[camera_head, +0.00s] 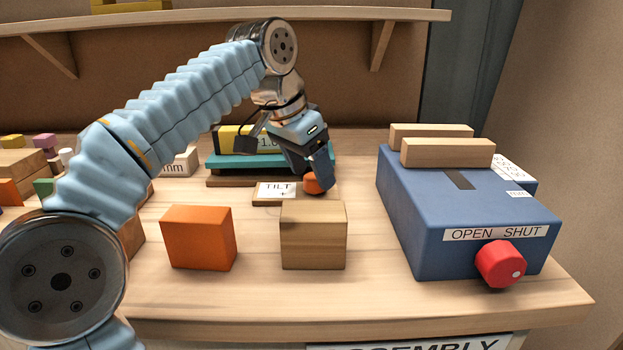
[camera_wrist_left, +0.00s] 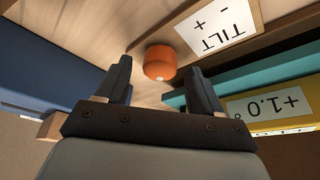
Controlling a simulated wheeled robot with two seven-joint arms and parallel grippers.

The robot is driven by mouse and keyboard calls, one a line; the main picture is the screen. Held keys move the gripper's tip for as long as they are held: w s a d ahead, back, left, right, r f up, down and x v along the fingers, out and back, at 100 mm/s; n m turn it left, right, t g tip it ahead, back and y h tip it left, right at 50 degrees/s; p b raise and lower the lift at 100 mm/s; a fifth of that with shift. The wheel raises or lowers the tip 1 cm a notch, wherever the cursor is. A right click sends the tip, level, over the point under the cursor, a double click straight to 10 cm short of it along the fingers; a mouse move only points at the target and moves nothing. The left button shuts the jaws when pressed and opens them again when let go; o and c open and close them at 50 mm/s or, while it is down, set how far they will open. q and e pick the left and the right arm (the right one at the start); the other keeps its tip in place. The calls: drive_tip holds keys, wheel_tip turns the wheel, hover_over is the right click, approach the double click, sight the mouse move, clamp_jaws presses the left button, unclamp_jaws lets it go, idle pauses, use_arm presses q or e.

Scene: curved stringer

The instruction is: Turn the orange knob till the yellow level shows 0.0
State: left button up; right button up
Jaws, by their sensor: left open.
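The orange knob (camera_head: 313,184) is beside the white TILT card (camera_head: 276,190), partly covered by my left gripper in the head view. In the left wrist view the knob (camera_wrist_left: 160,62) shows between and just beyond the fingertips. My left gripper (camera_wrist_left: 157,72) is open, with a finger on each side of the knob's line; I cannot tell whether they touch it. The yellow level (camera_wrist_left: 270,108) reads +1.0° in the left wrist view. In the head view the level (camera_head: 232,137) sits on a teal plate and is partly hidden by my wrist. My right gripper is not in view.
A blue box (camera_head: 400,215) with a red knob (camera_head: 500,263) and wooden bars on top stands at the right. An orange block (camera_head: 197,238) and a wooden block (camera_head: 313,236) stand in front of the TILT card. Several small blocks lie at the far left.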

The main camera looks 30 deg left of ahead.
use_arm(q)
drive_tip(key=shift+w+d+f, duration=0.1)
drive_tip(key=shift+w+f, duration=0.05)
drive_tip(key=shift+f, duration=0.3)
drive_tip(key=c, duration=1.1)
drive_tip(key=shift+o, duration=0.2)
drive_tip(key=shift+n, duration=0.3)
drive_tip(key=n+p, duration=0.1)
drive_tip(key=n+y+p, duration=0.1)
drive_tip(key=n, duration=0.1)
drive_tip(key=shift+d+r+y, duration=0.15)
drive_tip(key=shift+y, duration=0.15)
drive_tip(key=shift+d+n+y+p, duration=0.1)
drive_tip(key=shift+n+y+p, duration=0.65)
drive_tip(key=shift+n, duration=1.35)
